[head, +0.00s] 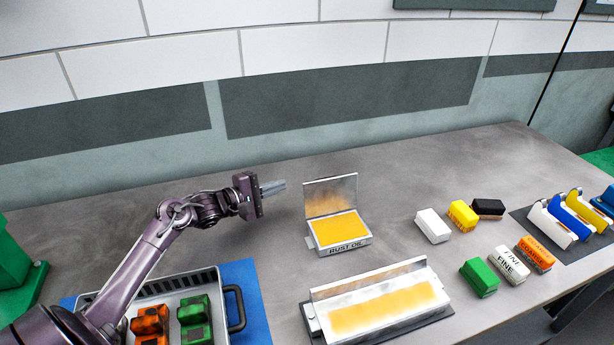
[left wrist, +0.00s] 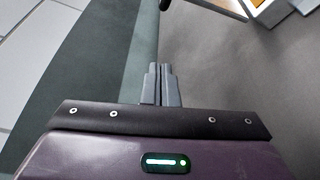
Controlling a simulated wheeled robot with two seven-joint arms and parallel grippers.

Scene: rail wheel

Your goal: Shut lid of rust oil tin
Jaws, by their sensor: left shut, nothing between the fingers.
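The rust oil tin (head: 342,243) stands on the grey table in the middle of the head view, with "RUST OIL" on its front and a yellow pad inside. Its lid (head: 331,195) is open and stands up at the back edge, its inner face stained orange. My left gripper (head: 283,186) is shut and empty, above the table to the left of the lid and apart from it. In the left wrist view its closed fingers (left wrist: 161,84) point away over the table, and part of the tin (left wrist: 272,10) shows at the top right. My right gripper is not in view.
A long tin with a yellow pad (head: 385,312) lies in front of the rust oil tin. A grey tray (head: 237,308) of orange and green blocks is at the front left. Several coloured blocks (head: 432,226) and a rack (head: 562,222) are at right. The wall is behind.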

